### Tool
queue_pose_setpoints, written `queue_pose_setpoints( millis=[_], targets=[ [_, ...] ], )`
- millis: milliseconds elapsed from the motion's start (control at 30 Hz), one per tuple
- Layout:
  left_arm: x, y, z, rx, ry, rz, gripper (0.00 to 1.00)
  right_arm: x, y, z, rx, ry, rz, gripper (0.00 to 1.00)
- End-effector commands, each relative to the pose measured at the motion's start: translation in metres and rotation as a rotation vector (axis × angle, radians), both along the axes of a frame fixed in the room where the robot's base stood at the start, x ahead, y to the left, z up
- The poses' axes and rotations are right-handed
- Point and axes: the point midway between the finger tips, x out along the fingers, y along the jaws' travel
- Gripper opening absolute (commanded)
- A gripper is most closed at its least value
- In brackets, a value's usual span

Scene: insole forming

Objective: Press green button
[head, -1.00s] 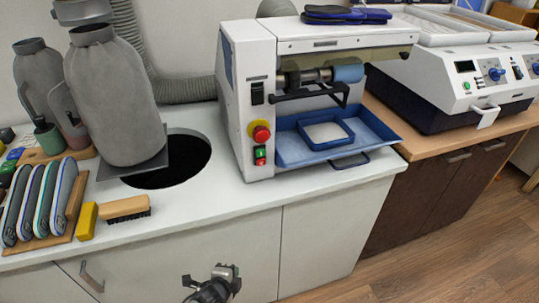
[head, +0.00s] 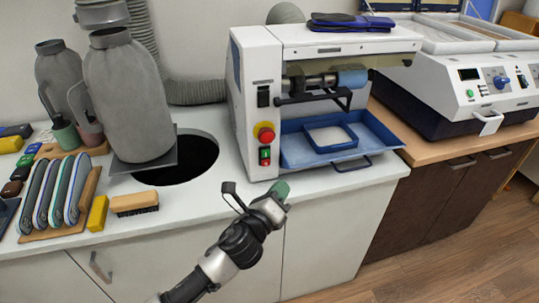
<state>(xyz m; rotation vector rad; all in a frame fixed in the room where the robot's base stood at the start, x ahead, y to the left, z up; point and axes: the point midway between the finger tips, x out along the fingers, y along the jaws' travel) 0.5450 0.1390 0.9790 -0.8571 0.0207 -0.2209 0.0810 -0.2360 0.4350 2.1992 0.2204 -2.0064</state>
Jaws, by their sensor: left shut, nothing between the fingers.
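The green button (head: 265,152) is a small square on the front of the white machine (head: 255,95), below a red knob on a yellow base (head: 265,134). A small red button (head: 265,163) sits just under it. My left gripper (head: 281,189) is shut and empty, with a greenish tip. In the head view it shows below and slightly right of the green button, apart from it, near the counter's front edge. Nothing covers the green button. My right gripper is not in view.
A blue tray (head: 375,150) sticks out from the machine, right of the buttons. A round dark hole (head: 190,165) and a grey container (head: 125,95) are on the left. A brush (head: 134,204) and a yellow block (head: 97,213) lie near the counter's front edge.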

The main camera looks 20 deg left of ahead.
Motion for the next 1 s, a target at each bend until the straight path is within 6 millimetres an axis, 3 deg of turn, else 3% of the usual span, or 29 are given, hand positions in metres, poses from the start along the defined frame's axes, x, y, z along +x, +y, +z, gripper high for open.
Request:
queue_pose_setpoints(
  millis=[467, 1000],
  targets=[
    [0.006, 0.004, 0.000, 0.001, -0.002, 0.000, 0.00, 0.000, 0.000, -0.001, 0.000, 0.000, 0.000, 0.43],
    [0.062, 0.042, 0.000, 0.001, -0.001, 0.001, 0.00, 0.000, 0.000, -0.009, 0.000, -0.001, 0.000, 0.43]
  ],
)
